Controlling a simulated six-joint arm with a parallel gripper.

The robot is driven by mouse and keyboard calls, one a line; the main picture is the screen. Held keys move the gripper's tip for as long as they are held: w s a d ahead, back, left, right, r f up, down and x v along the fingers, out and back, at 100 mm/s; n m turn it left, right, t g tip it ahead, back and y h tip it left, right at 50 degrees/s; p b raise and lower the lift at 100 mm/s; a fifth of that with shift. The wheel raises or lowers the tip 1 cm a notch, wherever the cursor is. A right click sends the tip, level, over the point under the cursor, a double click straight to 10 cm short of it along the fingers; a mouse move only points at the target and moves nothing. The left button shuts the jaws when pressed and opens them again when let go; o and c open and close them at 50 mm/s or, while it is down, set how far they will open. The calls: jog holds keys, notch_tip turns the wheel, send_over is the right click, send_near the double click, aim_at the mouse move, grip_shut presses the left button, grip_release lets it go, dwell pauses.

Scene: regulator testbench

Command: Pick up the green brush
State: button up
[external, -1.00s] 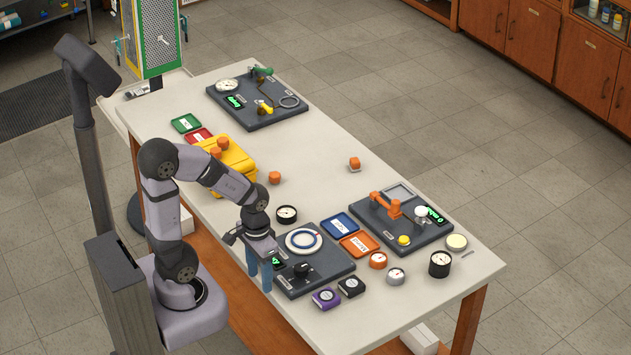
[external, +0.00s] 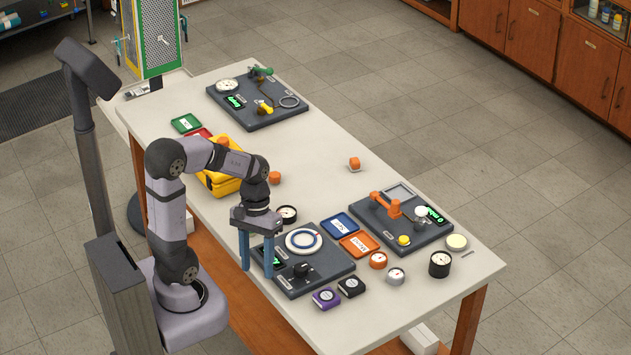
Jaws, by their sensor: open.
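I cannot make out a clear green brush. The green things I see are a small green-handled part (external: 262,71) at the back of the far dark board and a green tray (external: 186,123) at the table's left edge. My gripper (external: 257,268) is open and empty, with its two blue fingers apart and pointing down. It hangs by the left edge of the near dark board (external: 318,277), far from the green-handled part. My fingers partly hide that board's left edge and its small display.
A yellow case (external: 222,180) stands behind my arm. Orange knobs, gauges and a right-hand board (external: 400,222) stand farther right. The table's middle is mostly clear.

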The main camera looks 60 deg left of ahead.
jog(key=w+a+n+t+h, duration=0.1)
jog(key=w+a+n+h, duration=0.1)
jog(key=n+h, duration=0.1)
jog(key=w+a+n+t+h+b, duration=0.1)
jog(key=w+a+n+t+h, duration=0.1)
jog(key=n, duration=0.4)
jog(key=w+a+n+t+h+b, duration=0.1)
jog(key=w+a+n+t+h, duration=0.1)
jog(key=w+a+n+h, duration=0.1)
jog(key=shift+w+a+n+h, duration=0.35)
jog(key=shift+a+n+h, duration=0.4)
jog(key=shift+n, duration=0.25)
jog(key=a+n+t+b, duration=0.2)
jog(key=a+n+t, duration=0.8)
jog(key=a, duration=0.6)
jog(key=shift+m, duration=0.8)
jog(key=f, duration=0.6)
jog(key=shift+d+f, duration=0.3)
jog(key=shift+f, duration=0.05)
jog(key=shift+h, duration=0.25)
jog(key=shift+p+x, duration=1.45)
jog(key=shift+x, duration=1.7)
jog(key=shift+w+d, duration=0.35)
jog(key=shift+w, duration=0.1)
